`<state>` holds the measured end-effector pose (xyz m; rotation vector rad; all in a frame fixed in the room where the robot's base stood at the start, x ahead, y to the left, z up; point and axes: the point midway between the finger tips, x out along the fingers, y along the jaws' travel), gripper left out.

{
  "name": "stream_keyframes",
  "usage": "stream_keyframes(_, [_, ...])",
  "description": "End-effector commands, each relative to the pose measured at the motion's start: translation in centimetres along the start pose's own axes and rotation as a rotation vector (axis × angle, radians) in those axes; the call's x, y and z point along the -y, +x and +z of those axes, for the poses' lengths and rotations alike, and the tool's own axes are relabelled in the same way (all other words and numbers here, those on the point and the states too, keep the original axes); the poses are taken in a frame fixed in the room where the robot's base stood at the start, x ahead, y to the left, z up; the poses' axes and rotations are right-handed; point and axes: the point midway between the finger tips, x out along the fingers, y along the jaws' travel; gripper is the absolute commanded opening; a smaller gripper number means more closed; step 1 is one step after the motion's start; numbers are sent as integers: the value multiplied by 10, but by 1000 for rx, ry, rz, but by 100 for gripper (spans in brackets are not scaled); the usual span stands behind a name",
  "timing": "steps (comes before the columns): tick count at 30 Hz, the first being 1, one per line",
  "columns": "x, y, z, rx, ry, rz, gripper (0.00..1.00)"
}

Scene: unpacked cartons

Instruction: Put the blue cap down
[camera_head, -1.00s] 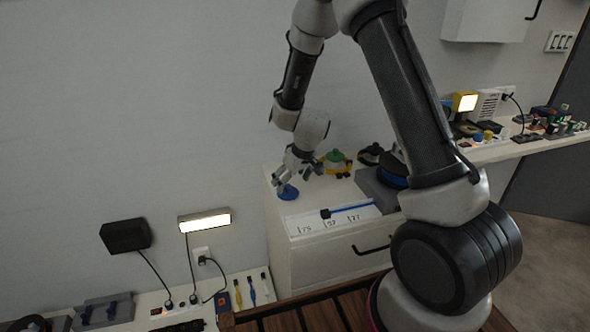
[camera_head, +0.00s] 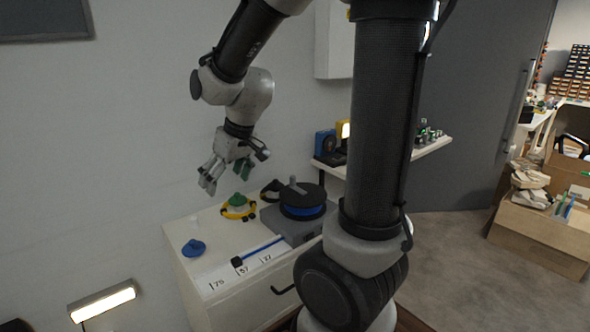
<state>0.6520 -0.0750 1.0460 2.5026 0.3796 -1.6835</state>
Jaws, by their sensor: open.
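The blue cap (camera_head: 194,248) lies on the white cabinet top (camera_head: 190,269), near its left edge. My gripper (camera_head: 211,181) is open and empty in the air above the back of the cabinet, a little right of the cap and clear of it. The gripper's fingers point down and to the left. Nothing covers the cap in this view.
On the cabinet stand a green and yellow item (camera_head: 238,207), a grey block with a black and blue reel (camera_head: 303,203), and a blue rod with a black head (camera_head: 258,251). A wall shelf and open cartons (camera_head: 540,233) are at right.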

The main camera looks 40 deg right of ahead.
Motion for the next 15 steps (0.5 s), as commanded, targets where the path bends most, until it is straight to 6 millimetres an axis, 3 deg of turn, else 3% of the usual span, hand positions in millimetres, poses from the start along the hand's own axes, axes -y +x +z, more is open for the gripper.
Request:
stream_keyframes(1, [-4, -30, 16, -12, 24, 13, 85])
stream_keyframes(6, [-12, -101, 84, -2, 118, 70, 85])
stream_keyframes(12, [-16, -140, 144, 8, 204, 130, 85])
stream_keyframes(15, [-17, -147, 157, 9, 224, 145, 85])
